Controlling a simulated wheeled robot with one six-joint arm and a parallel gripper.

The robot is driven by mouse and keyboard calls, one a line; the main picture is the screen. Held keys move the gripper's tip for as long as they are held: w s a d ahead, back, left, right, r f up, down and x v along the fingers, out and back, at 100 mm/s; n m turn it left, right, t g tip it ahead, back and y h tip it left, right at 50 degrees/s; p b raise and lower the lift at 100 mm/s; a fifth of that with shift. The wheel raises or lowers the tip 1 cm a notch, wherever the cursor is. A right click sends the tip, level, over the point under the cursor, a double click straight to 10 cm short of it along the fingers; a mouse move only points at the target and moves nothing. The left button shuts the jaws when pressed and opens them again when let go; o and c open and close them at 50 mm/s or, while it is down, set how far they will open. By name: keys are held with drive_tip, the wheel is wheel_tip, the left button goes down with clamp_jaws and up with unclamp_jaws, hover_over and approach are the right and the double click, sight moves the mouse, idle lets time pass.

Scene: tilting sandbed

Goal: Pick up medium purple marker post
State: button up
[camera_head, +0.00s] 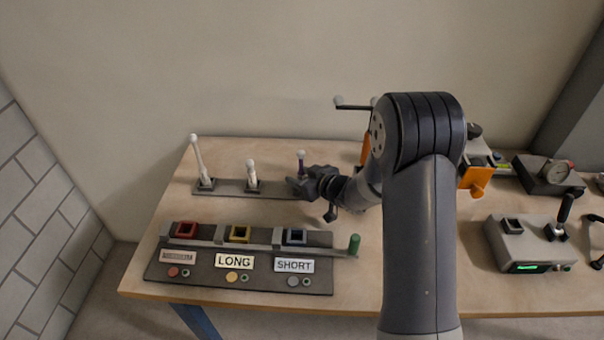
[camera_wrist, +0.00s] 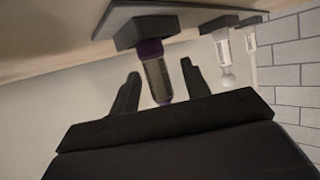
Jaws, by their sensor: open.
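The purple marker post (camera_head: 301,163), with a pale top in the head view, stands upright at the right end of the rack (camera_head: 228,188). In the wrist view the post (camera_wrist: 156,76) has a purple band near its base and a clear-looking body. My gripper (camera_head: 303,184) is at the post. In the wrist view its two dark fingers (camera_wrist: 160,70) are apart, one on each side of the post, with visible gaps. The gripper is open and does not hold it. In the head view the gripper hides the post's lower part.
Two white posts (camera_head: 197,160) (camera_head: 251,173) stand left of the purple one. Devices (camera_head: 518,243) stand at the right. Table between rack and panel is clear.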

drive_tip(key=shift+x, duration=0.85)
drive_tip(key=shift+c, duration=0.3)
drive_tip(key=shift+r, duration=0.1)
clamp_jaws()
